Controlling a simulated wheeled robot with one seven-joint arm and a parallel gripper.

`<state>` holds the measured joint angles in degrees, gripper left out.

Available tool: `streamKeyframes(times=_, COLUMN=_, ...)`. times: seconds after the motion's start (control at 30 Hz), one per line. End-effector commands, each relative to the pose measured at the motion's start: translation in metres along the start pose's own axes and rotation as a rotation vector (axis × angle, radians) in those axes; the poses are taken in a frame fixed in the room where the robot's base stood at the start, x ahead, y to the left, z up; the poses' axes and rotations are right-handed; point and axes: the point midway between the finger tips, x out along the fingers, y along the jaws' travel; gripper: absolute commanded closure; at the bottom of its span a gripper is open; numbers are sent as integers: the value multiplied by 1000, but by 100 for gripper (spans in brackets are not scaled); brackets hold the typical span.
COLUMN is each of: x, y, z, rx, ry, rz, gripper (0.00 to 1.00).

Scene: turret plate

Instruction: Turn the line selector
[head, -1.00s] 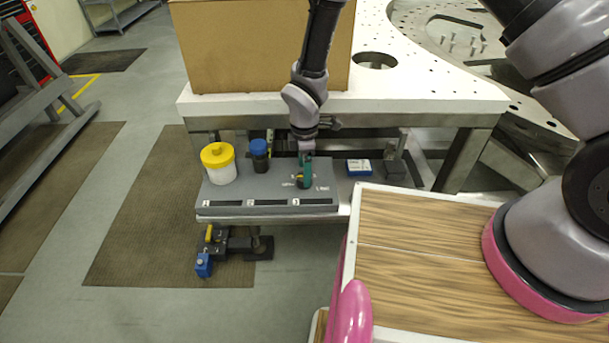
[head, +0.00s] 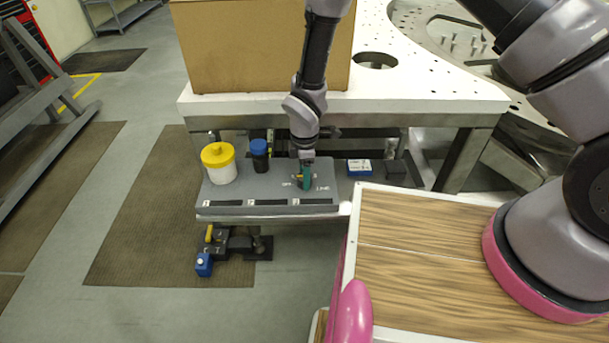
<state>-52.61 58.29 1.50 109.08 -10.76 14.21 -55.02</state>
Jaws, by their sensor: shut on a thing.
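My gripper (head: 307,166) points down from above and is shut on the selector's handle. The gripper hides the handle's upper part, and the fingers are too small to see clearly.
A cardboard box (head: 230,50) stands on the white table behind.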

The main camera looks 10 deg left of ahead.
Motion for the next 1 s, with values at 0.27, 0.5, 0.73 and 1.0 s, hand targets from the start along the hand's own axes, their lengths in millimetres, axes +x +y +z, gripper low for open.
streamKeyframes(times=0.27, x=0, y=0, z=0, rx=115, ry=-1, rz=0, gripper=99)
streamKeyframes(times=0.5, x=0, y=0, z=0, rx=316, ry=-3, rz=1, gripper=99)
streamKeyframes(times=0.73, x=0, y=0, z=0, rx=535, ry=-5, rz=1, gripper=99)
streamKeyframes(times=1.0, x=0, y=0, z=0, rx=792, ry=-8, rz=1, gripper=99)
